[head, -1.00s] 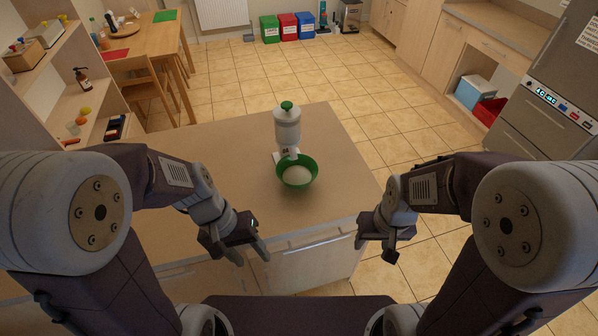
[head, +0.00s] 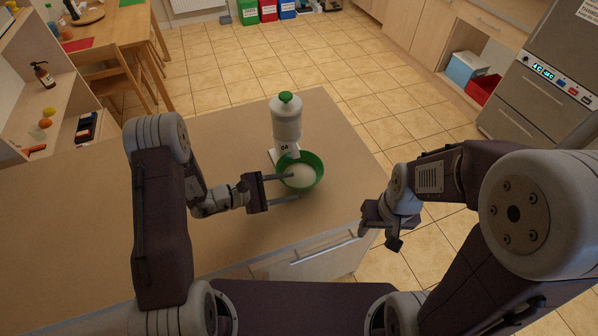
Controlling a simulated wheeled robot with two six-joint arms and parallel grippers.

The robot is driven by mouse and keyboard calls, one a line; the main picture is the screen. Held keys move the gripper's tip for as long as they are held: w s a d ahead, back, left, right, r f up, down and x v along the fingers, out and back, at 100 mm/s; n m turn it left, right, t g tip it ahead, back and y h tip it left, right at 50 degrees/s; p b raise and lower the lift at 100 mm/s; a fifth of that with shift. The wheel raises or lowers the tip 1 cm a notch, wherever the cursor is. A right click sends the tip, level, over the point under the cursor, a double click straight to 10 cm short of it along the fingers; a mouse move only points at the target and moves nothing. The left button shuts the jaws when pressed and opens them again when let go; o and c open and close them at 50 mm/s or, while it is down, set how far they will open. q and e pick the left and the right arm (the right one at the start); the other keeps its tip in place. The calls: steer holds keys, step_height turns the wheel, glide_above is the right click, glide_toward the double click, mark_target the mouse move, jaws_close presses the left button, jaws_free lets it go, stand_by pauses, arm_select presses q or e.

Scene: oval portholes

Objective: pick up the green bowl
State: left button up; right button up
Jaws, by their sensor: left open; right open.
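The green bowl (head: 318,176) stands upright on the counter with pale contents inside. It sits at the foot of a white dispenser (head: 286,122) with a green cap. My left gripper (head: 294,187) is open and comes in from the left at the bowl. One finger reaches to the bowl's left side and the other lies in front of it, nearer to me. I cannot tell whether either finger touches the bowl. My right gripper (head: 380,240) is open and empty, off the counter's right edge, apart from the bowl.
The counter (head: 225,135) is clear to the left of the dispenser. Its right edge drops to the tiled floor (head: 400,105). A shelf unit (head: 60,105) stands at left, a wooden table (head: 105,30) behind it. A steel appliance (head: 545,100) stands at right.

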mark_target(300, 175)
arm_select(q)
steer(key=shift+d, duration=0.6)
steer(key=shift+s+d, duration=0.15)
steer(key=shift+d, duration=0.2)
steer(key=p+x, duration=0.1)
steer(key=x, duration=0.3)
steer(key=shift+f, duration=0.1)
steer(key=shift+w+d+f, duration=0.1)
steer(key=shift+w+d, duration=0.15)
arm_select(e)
steer(key=shift+s+d+r, duration=0.1)
steer(key=shift+s+r, duration=0.05)
steer(key=shift+r, duration=0.3)
steer(key=shift+s+d+r, duration=0.1)
steer(key=shift+s+r, duration=0.05)
steer(key=shift+r, duration=0.25)
arm_select(q)
steer(key=shift+s, duration=0.1)
steer(key=c, duration=0.4)
jaws_close()
